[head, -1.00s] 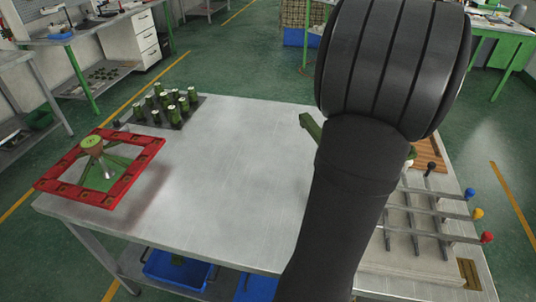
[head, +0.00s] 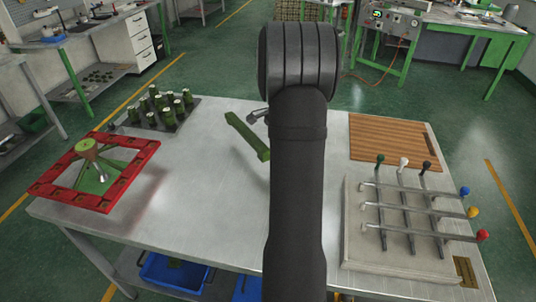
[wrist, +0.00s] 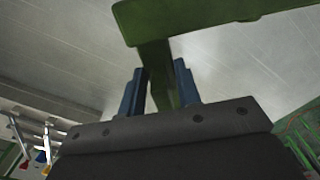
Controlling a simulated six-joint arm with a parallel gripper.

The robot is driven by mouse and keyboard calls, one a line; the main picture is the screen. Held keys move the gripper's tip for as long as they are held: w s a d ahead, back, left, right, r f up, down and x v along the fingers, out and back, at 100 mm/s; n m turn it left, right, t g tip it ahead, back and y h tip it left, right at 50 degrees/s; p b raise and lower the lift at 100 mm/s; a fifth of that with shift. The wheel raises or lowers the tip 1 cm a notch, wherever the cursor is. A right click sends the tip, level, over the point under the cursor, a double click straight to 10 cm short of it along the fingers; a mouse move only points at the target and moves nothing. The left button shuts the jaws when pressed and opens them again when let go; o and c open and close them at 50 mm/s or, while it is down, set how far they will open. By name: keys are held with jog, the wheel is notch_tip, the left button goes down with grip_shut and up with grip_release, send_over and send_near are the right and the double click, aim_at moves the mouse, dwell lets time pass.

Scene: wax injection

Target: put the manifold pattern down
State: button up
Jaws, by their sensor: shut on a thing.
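The manifold pattern is a green wax piece; its long bar (head: 248,135) shows left of my arm in the head view, over the back middle of the metal table (head: 215,205). In the wrist view the manifold pattern (wrist: 215,17) has a bar across the top and a stem running down between the blue fingers. My gripper (wrist: 161,88) is shut on that stem. In the head view my arm hides most of the gripper and the rest of the pattern. I cannot tell how far the pattern is above the table.
A red frame (head: 120,188) with a green piece in it is at the left. A dark tray of several green cylinders (head: 160,105) stands back left. A wooden board (head: 390,138) and a rack of colored-knob levers (head: 420,215) occupy the right. The middle-left tabletop is clear.

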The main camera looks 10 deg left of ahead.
jog(key=a+f, duration=0.1)
jog(key=w+a+f, duration=0.1)
jog(key=a, duration=0.1)
jog(key=shift+a+f, duration=0.1)
jog(key=shift+a, duration=0.1)
jog(key=shift+f, duration=2)
jog(key=o, duration=1.1)
jog(key=shift+f, duration=0.15)
notch_tip(320, 180, up, 12)
jog(key=shift+r, duration=0.15)
jog(key=shift+f, duration=4.3)
